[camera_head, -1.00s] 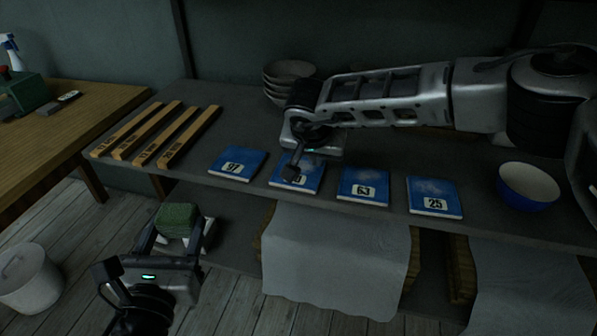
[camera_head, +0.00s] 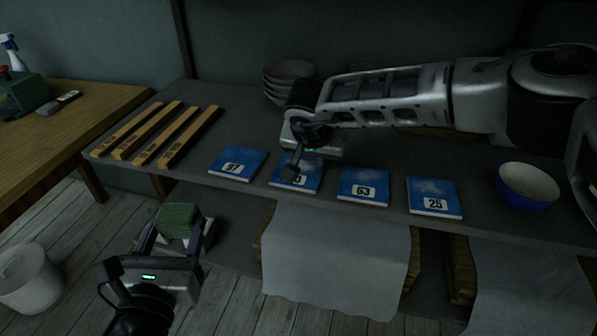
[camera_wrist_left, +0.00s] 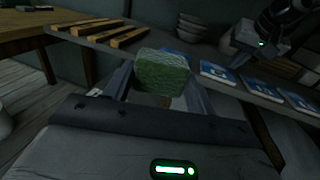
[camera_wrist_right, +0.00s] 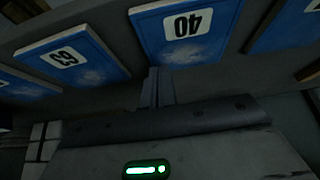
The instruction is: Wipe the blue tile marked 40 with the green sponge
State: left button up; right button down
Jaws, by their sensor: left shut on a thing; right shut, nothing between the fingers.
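The green sponge (camera_head: 178,220) is held between the fingers of my left gripper (camera_head: 180,236), in front of and below the shelf edge, apart from the tiles. It also shows in the left wrist view (camera_wrist_left: 162,72). The blue tile marked 40 (camera_wrist_right: 190,28) shows upside down in the right wrist view, with pale smudges on its face. In the head view this tile (camera_head: 308,176) is second from left, and its number is partly hidden by my right gripper (camera_head: 290,172). That gripper is shut and empty at the tile; I cannot tell whether it touches.
Blue tiles marked 97 (camera_head: 238,163), 63 (camera_head: 363,186) and 25 (camera_head: 435,196) lie in the same row. Several wooden strips (camera_head: 157,133) lie at left, stacked bowls (camera_head: 285,80) behind, a blue bowl (camera_head: 528,186) at right. A bucket (camera_head: 28,280) stands on the floor.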

aim_at(316, 172)
jog(key=shift+f+b, duration=0.35)
jog(key=shift+f, duration=0.1)
dwell(0.4)
jog(key=shift+r, duration=0.1)
jog(key=shift+r+p, duration=1.8)
jog(key=shift+r, duration=1.15)
